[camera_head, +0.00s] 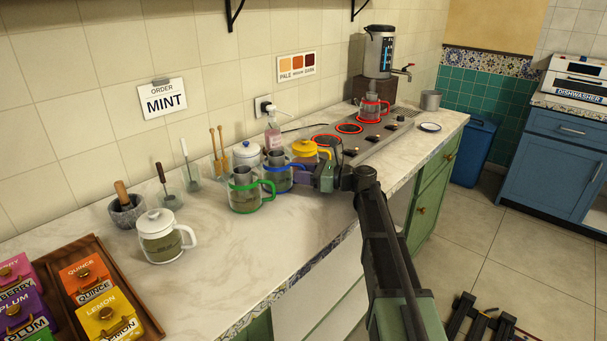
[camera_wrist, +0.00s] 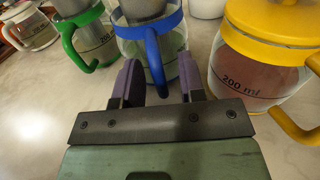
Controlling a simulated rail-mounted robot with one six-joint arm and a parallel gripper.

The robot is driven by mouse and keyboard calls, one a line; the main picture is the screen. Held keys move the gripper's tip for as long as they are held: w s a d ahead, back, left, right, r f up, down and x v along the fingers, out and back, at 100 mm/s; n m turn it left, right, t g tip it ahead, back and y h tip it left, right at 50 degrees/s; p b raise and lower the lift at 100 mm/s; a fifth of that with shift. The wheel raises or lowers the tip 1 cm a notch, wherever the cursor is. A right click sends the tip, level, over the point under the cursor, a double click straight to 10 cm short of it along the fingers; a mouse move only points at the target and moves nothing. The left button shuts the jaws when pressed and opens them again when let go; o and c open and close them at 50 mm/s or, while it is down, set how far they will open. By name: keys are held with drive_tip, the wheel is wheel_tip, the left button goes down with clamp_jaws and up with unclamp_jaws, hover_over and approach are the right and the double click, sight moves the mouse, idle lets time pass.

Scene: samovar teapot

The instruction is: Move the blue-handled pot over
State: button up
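The blue-handled pot (camera_head: 276,173) is a glass pot with a blue rim band, standing upright on the counter between the green-handled and yellow pots. In the wrist view, the blue-handled pot (camera_wrist: 150,22) has a metal insert in its top, and its blue handle faces me. My gripper (camera_head: 304,180) is at its right in the head view. In the wrist view, the purple fingers of my gripper (camera_wrist: 160,84) stand apart on either side of the lower handle, with gaps visible. It is open. Whether either finger touches the handle is unclear.
The green-handled pot (camera_head: 244,198) stands close on the left and the yellow pot (camera_head: 304,149) close on the right. A white-handled pot (camera_head: 160,243) stands farther left. A red-handled pot (camera_head: 371,112) is on the burner panel (camera_head: 373,137). The front counter is clear.

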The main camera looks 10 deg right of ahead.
drive_tip(key=shift+r+p, duration=0.25)
drive_tip(key=shift+p, duration=0.05)
drive_tip(key=v, duration=1.2)
drive_tip(key=shift+f, duration=0.15)
drive_tip(key=s+a+r+n+g+h+p, duration=0.55)
drive_tip(key=s+a+r+n+p, duration=0.45)
drive_tip(key=p, duration=0.9)
drive_tip(key=s+r+n+g+h+p, duration=0.1)
drive_tip(key=s+r+n+h+p, duration=0.3)
drive_tip(key=s+n+h+p, duration=0.1)
drive_tip(key=s+r+n+g+h+p, duration=0.1)
drive_tip(key=s+r+n+h+p, duration=0.3)
drive_tip(key=s+n+p, duration=0.4)
drive_tip(key=s+h+p, duration=0.1)
drive_tip(key=s+p, duration=0.1)
drive_tip(key=p, duration=0.1)
drive_tip(key=shift+s+a+r, duration=0.15)
drive_tip(key=shift+a+r, duration=0.15)
drive_tip(key=shift+r, duration=0.05)
